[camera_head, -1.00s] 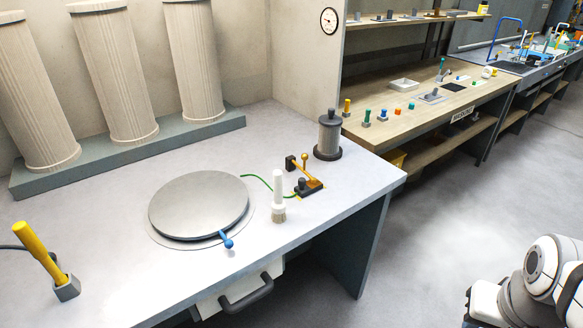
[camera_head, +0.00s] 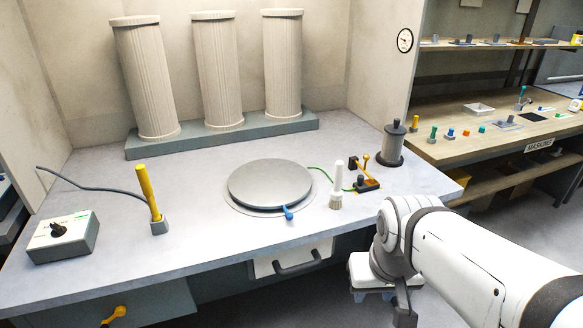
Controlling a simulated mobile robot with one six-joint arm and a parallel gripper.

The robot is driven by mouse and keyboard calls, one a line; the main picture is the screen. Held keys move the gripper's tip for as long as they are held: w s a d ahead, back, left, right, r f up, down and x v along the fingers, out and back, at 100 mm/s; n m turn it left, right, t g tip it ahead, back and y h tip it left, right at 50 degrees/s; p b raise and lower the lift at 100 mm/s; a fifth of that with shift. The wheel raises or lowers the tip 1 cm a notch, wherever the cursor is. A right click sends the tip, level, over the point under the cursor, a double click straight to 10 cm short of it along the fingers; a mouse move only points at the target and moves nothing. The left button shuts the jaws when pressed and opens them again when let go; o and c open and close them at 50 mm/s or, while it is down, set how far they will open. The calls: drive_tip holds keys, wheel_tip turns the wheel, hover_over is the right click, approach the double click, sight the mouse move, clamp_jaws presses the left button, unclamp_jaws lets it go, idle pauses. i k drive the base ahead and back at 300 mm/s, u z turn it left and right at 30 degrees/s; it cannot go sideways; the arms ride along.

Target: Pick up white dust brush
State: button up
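The white dust brush (camera_head: 338,186) stands upright on the grey bench, handle up and pale bristles down. It is just right of the round metal plate and apart from it. My gripper (camera_head: 387,300) is at the lower right, in front of the bench edge, nearer to me than the brush and to its right in the picture. It does not touch the brush. Its fingers point down and are partly hidden by its own body, so I cannot tell whether they are open or shut.
The round plate (camera_head: 270,183) with a blue-knobbed lever lies left of the brush. An orange lever device (camera_head: 366,178) and a dark-capped canister (camera_head: 391,145) stand to its right. A yellow-handled tool (camera_head: 150,196) and a control box (camera_head: 63,238) are at left. The front bench strip is clear.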

sight(335, 202)
drive_tip(key=z, duration=0.05)
drive_tip(key=i, duration=1)
drive_tip(key=u, duration=0.05)
